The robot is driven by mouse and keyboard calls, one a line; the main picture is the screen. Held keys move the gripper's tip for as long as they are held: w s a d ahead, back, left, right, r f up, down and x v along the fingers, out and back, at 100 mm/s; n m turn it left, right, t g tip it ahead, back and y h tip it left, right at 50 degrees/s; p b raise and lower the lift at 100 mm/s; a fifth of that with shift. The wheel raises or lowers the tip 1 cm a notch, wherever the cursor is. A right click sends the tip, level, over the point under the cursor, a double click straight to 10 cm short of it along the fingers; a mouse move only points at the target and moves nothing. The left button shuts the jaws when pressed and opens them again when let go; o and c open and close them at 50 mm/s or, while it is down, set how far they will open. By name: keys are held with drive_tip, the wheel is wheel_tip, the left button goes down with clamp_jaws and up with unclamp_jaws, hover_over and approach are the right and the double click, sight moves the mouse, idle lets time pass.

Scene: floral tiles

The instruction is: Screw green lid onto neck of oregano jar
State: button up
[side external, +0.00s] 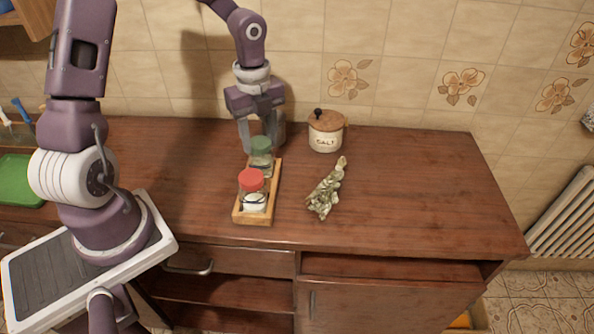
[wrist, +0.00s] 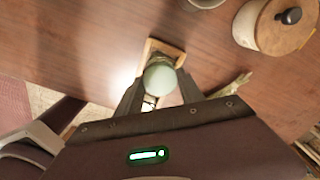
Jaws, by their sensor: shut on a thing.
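The green lid (side external: 262,144) is at the top of a clear glass jar (side external: 261,162) in the back part of a small wooden rack (side external: 274,185). My gripper (side external: 259,136) points down with its fingers on either side of the lid, shut on it. In the wrist view, the pale green lid (wrist: 160,80) lies between the fingertips (wrist: 160,92) and hides most of the jar. The jar looks upright. I cannot tell whether the lid is seated on the neck or just above it, and no label is readable.
A red-lidded jar (side external: 252,191) with white contents stands at the rack's front. A salt pot (side external: 325,133) with a wooden lid stands at the back right. A leafy, wrapped-looking item (side external: 326,190) lies right of the rack. The counter's right side (side external: 430,190) is clear.

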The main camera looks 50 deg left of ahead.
drive_tip(key=o, duration=0.9)
drive_tip(key=shift+o, duration=0.2)
drive_tip(key=shift+r, duration=1.5)
drive_tip(key=o, duration=0.6)
drive_tip(key=shift+c, duration=0.2)
drive_tip(key=c, duration=0.5)
drive_tip(key=shift+o, duration=0.2)
